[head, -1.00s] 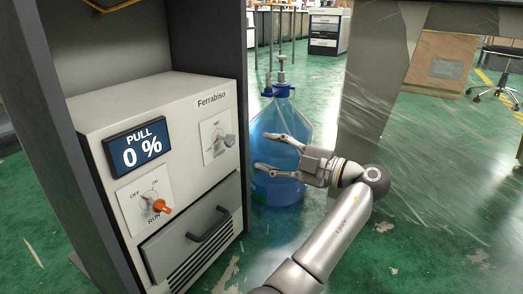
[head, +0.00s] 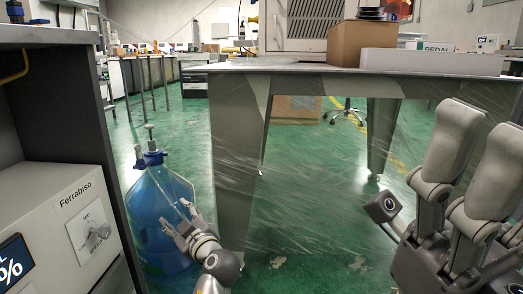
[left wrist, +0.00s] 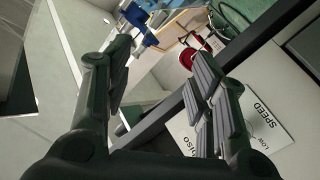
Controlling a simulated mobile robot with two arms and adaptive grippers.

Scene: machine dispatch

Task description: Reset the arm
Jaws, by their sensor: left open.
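My left gripper (head: 174,213) is open and empty. In the head view it appears in front of the blue bottle, to the right of the Ferrabiso machine (head: 62,225); whether it touches the bottle I cannot tell. In the left wrist view its two fingers (left wrist: 163,75) stand wide apart with nothing between them. Part of the machine's white dial panel with the word SPEED (left wrist: 262,128) shows behind the right finger. At the right edge of the head view my right gripper (head: 478,125) points up close to the camera, and its jaw opening is unclear.
The large blue bottle (head: 152,195) stands on the green floor beside the machine. A grey table (head: 290,72) with plastic film on its legs carries a brown cardboard box (head: 362,43) and a white box (head: 430,62). Open floor shows under the table.

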